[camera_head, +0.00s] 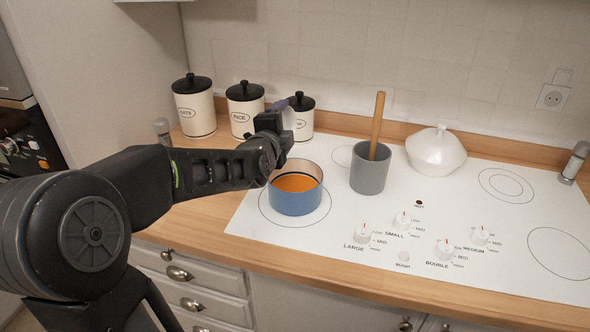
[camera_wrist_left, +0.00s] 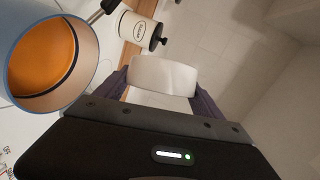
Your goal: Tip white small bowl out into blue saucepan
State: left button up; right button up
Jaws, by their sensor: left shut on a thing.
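The blue saucepan (camera_head: 297,203) stands on the left front ring of the white cooktop, with orange contents inside. It also shows at the left of the left wrist view (camera_wrist_left: 92,82), with a dark handle. My left gripper (camera_head: 284,112) is above and behind the pan in the head view. Its fingers are shut on the white small bowl (camera_wrist_left: 163,76), which sits between them in the left wrist view. The bowl's smooth outer side faces that camera; its inside is hidden. In the head view the bowl is mostly hidden behind the gripper. My right gripper is out of view.
Several white canisters with black lids (camera_head: 195,106) stand along the back wall. A grey pot (camera_head: 370,174) with a wooden stick (camera_head: 377,125) stands right of the saucepan. A white lidded dish (camera_head: 436,150) is at the back. Knobs (camera_head: 363,235) line the cooktop front; its right side is clear.

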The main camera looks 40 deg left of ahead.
pick_arm(q)
jog(key=shift+d, duration=0.25)
jog(key=shift+d+m+t+y+b, duration=0.4)
jog(key=shift+d+m+b, duration=0.15)
jog(key=shift+m+b, duration=0.55)
dwell(0.6)
jog(key=shift+d+m+t+y+b, duration=0.25)
jog(key=shift+d+m+b, duration=0.1)
jog(key=shift+m+b, duration=0.5)
jog(key=shift+d+m+t+y+b, duration=0.15)
jog(key=shift+d+m+t+b, duration=0.15)
jog(key=shift+m+b, duration=0.5)
dwell(0.6)
jog(key=r+n+p, duration=0.1)
jog(key=p, duration=0.1)
jog(key=a+r+n+g+p, duration=0.1)
jog(key=p, duration=0.1)
jog(key=shift+n+p, duration=0.25)
jog(key=shift+p, duration=0.15)
jog(key=n, duration=0.1)
jog(key=a+f+n+h+p, duration=0.1)
jog(key=shift+a+f+n+g+h, duration=0.2)
jog(key=shift+f+n+g+h, duration=0.1)
jog(key=shift+n+g, duration=0.1)
jog(key=shift+f, duration=0.2)
jog(key=shift+d, duration=0.1)
